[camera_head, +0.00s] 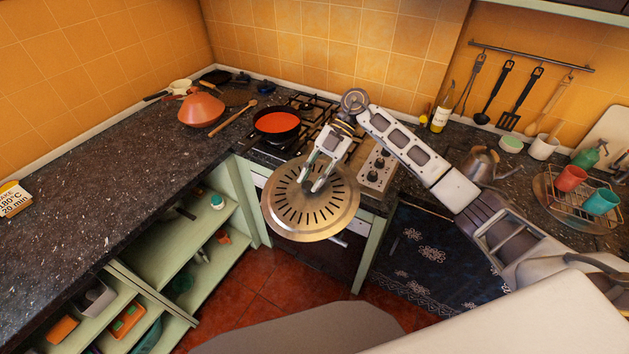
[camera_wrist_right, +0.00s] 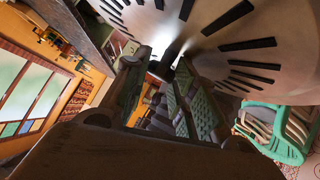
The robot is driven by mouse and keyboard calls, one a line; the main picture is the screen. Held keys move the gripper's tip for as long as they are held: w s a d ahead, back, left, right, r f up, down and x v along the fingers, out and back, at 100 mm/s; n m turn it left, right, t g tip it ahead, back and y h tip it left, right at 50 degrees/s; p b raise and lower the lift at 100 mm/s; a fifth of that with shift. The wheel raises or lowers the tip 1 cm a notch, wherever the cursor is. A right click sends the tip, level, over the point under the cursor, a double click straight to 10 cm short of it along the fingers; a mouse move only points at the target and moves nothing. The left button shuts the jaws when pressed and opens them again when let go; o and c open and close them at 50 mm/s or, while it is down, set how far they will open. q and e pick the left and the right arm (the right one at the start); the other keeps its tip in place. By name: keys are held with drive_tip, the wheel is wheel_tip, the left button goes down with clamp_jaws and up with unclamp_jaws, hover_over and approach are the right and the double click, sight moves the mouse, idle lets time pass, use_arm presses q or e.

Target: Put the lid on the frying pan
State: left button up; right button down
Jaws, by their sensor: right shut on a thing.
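The frying pan (camera_head: 277,123) is dark and holds a red-orange filling. It sits on the left part of the stove. The lid (camera_head: 285,213) is a round metal disc with dark radial slots. My right gripper (camera_head: 318,184) is shut on the lid's handle at its middle and holds the lid in the air in front of the stove, nearer to me than the pan. In the right wrist view the slotted lid (camera_wrist_right: 240,45) fills the top, with the fingers (camera_wrist_right: 172,80) around a dark knob. My left gripper is not in view.
The stove (camera_head: 306,104) has black grates and a knob panel (camera_head: 377,167) at its right. A terracotta tagine (camera_head: 200,110) and a wooden spoon (camera_head: 233,118) lie left of the pan. A kettle (camera_head: 480,163) and a dish rack (camera_head: 575,195) stand right. The left counter is mostly bare.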

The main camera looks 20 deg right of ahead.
drive_tip(key=m+t, duration=0.1)
drive_tip(key=m, duration=0.1)
drive_tip(key=w+m+t+y, duration=0.1)
drive_tip(key=m+t, duration=0.1)
drive_tip(key=r+m+t+y, duration=0.1)
drive_tip(key=m, duration=0.1)
drive_tip(key=shift+w+a, duration=0.15)
drive_tip(key=shift+a, duration=0.1)
drive_tip(key=shift+w+r+m+t+y, duration=0.15)
drive_tip(key=shift+m+t+y, duration=0.05)
drive_tip(key=shift+m+t, duration=0.55)
drive_tip(key=shift+w+r+m+t+y, duration=0.1)
drive_tip(key=shift+w+m+t+y, duration=0.1)
drive_tip(key=shift+m+t, duration=0.5)
drive_tip(key=shift+m, duration=0.25)
drive_tip(key=shift+m+t+y, duration=0.3)
drive_tip(key=shift+m+t, duration=0.05)
drive_tip(key=shift+m, duration=0.05)
